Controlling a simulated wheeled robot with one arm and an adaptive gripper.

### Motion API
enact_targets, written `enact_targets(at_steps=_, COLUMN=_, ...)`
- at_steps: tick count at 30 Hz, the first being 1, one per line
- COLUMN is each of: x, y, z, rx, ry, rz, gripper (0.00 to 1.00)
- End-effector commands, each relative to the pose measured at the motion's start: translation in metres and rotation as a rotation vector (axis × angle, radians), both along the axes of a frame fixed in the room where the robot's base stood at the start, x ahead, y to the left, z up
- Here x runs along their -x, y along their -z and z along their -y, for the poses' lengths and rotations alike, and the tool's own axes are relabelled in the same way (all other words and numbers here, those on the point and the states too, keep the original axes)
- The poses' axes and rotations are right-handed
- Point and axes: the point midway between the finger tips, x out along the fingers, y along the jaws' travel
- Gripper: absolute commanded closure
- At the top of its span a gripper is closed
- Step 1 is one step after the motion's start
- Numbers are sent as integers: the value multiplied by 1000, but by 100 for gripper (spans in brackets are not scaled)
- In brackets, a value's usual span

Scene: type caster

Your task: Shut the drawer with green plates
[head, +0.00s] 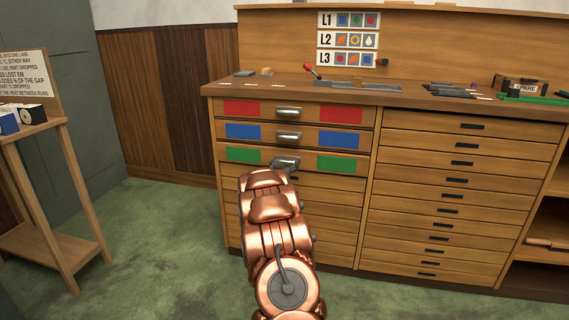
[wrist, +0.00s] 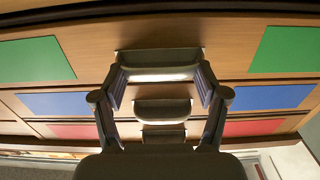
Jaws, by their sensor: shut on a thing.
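The drawer with green plates (head: 302,159) is the third one down in the left half of the wooden cabinet. Its front carries a green plate at each side and a metal handle (head: 285,160) in the middle. In the head view its front looks close to flush with the drawers above; I cannot tell whether a small gap is left. My gripper (head: 289,170) is at this handle, mostly hidden behind my arm. In the upside-down wrist view, my gripper's fingers (wrist: 160,74) are on both sides of the green drawer's handle (wrist: 160,58), shut on it.
Above are the blue-plate drawer (head: 316,137) and red-plate drawer (head: 316,113), their handles close to my gripper. The worktop (head: 410,92) holds a red-knobbed lever (head: 308,69) and small parts. A wooden stand (head: 60,190) is at left. The green floor (head: 165,230) between is clear.

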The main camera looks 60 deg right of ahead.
Motion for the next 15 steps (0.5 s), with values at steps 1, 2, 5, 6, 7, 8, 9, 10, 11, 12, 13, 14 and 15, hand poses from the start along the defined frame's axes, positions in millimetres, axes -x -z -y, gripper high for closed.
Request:
enact_targets(at_steps=1, x=-4, y=-2, z=4, rx=-1, ry=-3, rz=1, gripper=90)
enact_targets(at_steps=2, x=-4, y=-2, z=6, rx=-1, ry=-3, rz=0, gripper=90)
enact_targets(at_steps=5, x=-6, y=-2, z=12, rx=1, ry=-2, rz=-3, gripper=90)
enact_targets(at_steps=6, x=-6, y=-1, z=14, rx=2, ry=-1, rz=-3, gripper=90)
enact_targets(at_steps=7, x=-6, y=-1, z=15, rx=2, ry=-1, rz=-3, gripper=89)
enact_targets(at_steps=8, x=-6, y=-1, z=16, rx=4, ry=-1, rz=-4, gripper=89)
enact_targets(at_steps=9, x=-6, y=-1, z=16, rx=5, ry=-1, rz=-4, gripper=90)
enact_targets(at_steps=10, x=-6, y=-1, z=16, rx=5, ry=-1, rz=-4, gripper=90)
enact_targets(at_steps=11, x=-6, y=-1, z=16, rx=6, ry=-1, rz=-3, gripper=90)
enact_targets(at_steps=12, x=-6, y=-1, z=16, rx=6, ry=-1, rz=-3, gripper=90)
enact_targets(at_steps=13, x=-6, y=-1, z=16, rx=6, ry=-1, rz=-3, gripper=90)
enact_targets(at_steps=14, x=-6, y=-1, z=16, rx=6, ry=-1, rz=-3, gripper=90)
enact_targets(at_steps=15, x=-6, y=-1, z=16, rx=6, ry=-1, rz=-3, gripper=90)
